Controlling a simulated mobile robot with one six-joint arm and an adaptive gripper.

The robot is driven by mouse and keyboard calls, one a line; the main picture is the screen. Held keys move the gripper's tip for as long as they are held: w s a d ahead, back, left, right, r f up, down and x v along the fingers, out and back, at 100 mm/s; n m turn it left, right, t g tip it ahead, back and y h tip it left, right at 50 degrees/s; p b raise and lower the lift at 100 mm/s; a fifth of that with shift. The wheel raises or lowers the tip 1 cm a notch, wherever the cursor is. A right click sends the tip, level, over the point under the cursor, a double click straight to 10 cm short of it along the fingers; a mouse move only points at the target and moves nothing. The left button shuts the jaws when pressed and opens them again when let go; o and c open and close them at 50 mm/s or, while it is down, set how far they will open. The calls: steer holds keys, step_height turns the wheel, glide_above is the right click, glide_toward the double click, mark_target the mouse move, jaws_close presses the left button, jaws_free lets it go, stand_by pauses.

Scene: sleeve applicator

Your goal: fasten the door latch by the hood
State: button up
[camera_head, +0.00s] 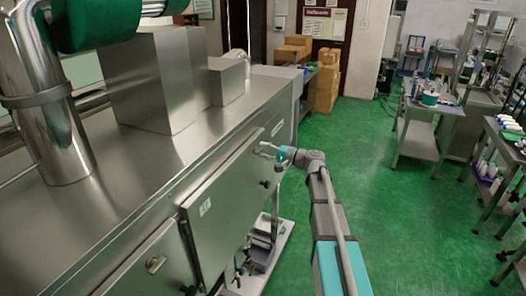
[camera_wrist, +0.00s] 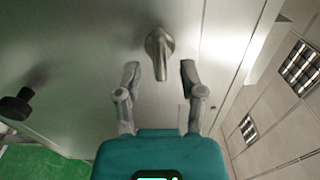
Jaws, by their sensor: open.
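In the wrist view, a metal door latch (camera_wrist: 159,52) with a rounded handle stands out from a grey steel door (camera_wrist: 85,50). My gripper (camera_wrist: 160,75) is open and empty, its two fingers pointing at the latch, one to either side of the handle's lower end. I cannot tell whether a finger touches it. In the head view, my gripper (camera_head: 262,150) is at the upper far end of the closed-looking steel door (camera_head: 222,200) on the machine's side. The latch there is too small to make out beside the gripper.
A nearer door carries a similar latch (camera_head: 156,264). A black knob (camera_wrist: 18,104) sticks out at left in the wrist view. Steel box-shaped hoods (camera_head: 155,80) stand on the machine top. Carts (camera_head: 425,125) stand at right. The green floor (camera_head: 385,200) between is clear.

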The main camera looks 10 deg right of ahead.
steer(key=v, duration=1.1)
stand_by(0.4)
steer(key=s+a+f+n+g+h+b, duration=0.1)
steer(key=s+a+f+n+g+h, duration=0.2)
steer(key=s+a+f, duration=0.4)
steer(key=s+a+f+n+g+h+b, duration=0.1)
steer(key=s+a+f+g+h+b, duration=0.15)
steer(key=s+a+f+g, duration=0.4)
steer(key=s+d+f+n+g+h+b, duration=0.1)
steer(key=s+d+f+n+h+b, duration=0.1)
steer(key=s+f+h, duration=0.7)
steer(key=shift+d+f+n, duration=0.65)
steer(key=shift+f+n, duration=0.05)
steer(key=shift+f, duration=0.05)
